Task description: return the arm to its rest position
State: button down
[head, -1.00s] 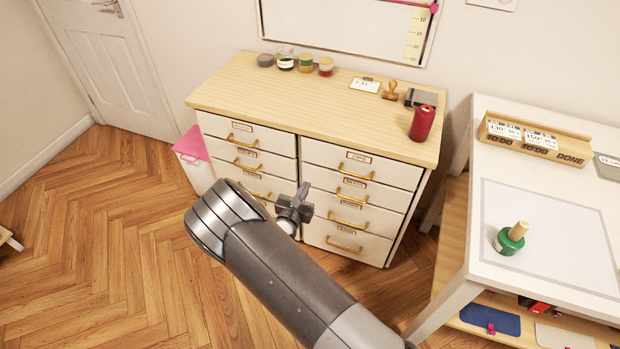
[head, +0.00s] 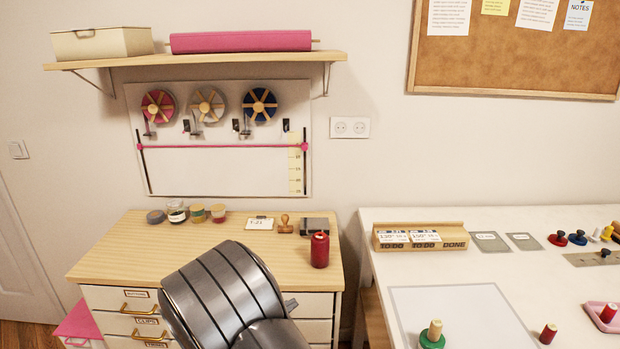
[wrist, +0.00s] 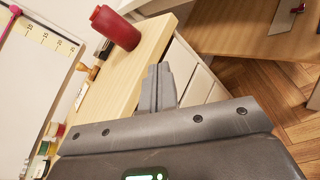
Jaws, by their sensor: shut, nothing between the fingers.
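My gripper (wrist: 158,88) shows in the wrist view with its two grey fingers together and nothing between them. It is in front of the wooden-topped drawer cabinet (head: 150,245), and no contact with it shows. In the head view my dark grey arm rises in front of the cabinet's drawers and hides the gripper almost wholly.
A white table (head: 375,290) stands at the right with a wooden card holder (head: 420,237), a green spool (head: 432,338) and several small items. A shelf (head: 200,60) hangs above.

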jog(key=s+d+r+m+g+y, duration=0.1)
jog(key=s+d+r+m+g, duration=0.4)
jog(key=d, duration=0.4)
jog(key=s+d+r+m+g+y, duration=0.1)
jog(key=s+d+r+m+g, duration=0.2)
jog(key=s+d+r+m, duration=0.5)
jog(key=s+d+r+m+t+y, duration=0.1)
jog(key=s+r+m+y, duration=0.3)
jog(key=s, duration=0.4)
jog(key=s+d+r+m+t+y, duration=0.1)
jog(key=s+d+r+m+y, duration=0.1)
jog(key=s, duration=0.5)
jog(key=shift+s+d+r+m+y, duration=0.4)
jog(key=shift+r+m+y, duration=0.65)
jog(key=shift+m, duration=0.55)
jog(key=shift+r, duration=0.15)
